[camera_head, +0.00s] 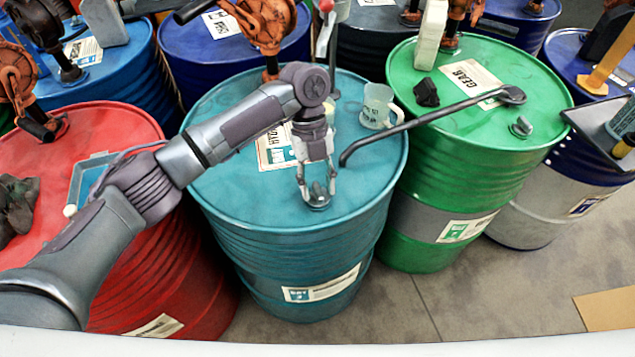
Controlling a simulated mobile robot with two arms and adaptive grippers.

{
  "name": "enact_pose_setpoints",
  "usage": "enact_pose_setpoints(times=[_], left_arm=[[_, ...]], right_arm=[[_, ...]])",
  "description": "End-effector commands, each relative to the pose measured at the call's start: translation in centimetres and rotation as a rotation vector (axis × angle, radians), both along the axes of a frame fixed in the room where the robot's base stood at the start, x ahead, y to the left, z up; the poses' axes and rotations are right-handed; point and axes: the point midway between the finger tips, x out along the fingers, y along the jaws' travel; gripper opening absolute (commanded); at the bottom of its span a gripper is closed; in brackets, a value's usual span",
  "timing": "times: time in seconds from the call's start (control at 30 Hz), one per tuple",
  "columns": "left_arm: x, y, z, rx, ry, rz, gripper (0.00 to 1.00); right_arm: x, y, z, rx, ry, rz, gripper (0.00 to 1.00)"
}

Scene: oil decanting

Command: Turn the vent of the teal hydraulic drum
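The teal drum (215,165) stands upright in the middle, with a hydraulic label (275,150) on its lid. Its vent (318,203) is a small metal fitting near the front of the lid. My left gripper (318,192) points straight down over the vent. Its two fingers are spread, one on each side of the vent, with the tips near the lid. Whether the fingertips press on the vent is too small to tell. The fingers partly hide the vent. My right gripper is not in view.
A clear mug (377,105) stands on the teal lid's back right. A dark bar (430,120) runs from the green drum (440,190) over the teal lid, close to my gripper's right. Rust-orange hand pumps (262,22) stand behind. A red drum (110,130) is left.

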Motion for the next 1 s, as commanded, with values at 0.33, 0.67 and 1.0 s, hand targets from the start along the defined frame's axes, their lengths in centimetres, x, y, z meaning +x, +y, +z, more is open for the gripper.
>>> enact_pose_setpoints(times=[0.33,0.67,1.0], left_arm=[[0.8,0.2,1.8,0.0,-0.002,0.003,0.42],[3.3,0.9,8.2,-0.001,-0.001,0.002,0.42],[4.4,1.4,11.0,0.001,0.001,0.001,0.42]], right_arm=[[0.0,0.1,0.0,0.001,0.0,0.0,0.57],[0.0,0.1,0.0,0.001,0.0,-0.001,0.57],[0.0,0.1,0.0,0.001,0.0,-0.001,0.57]])
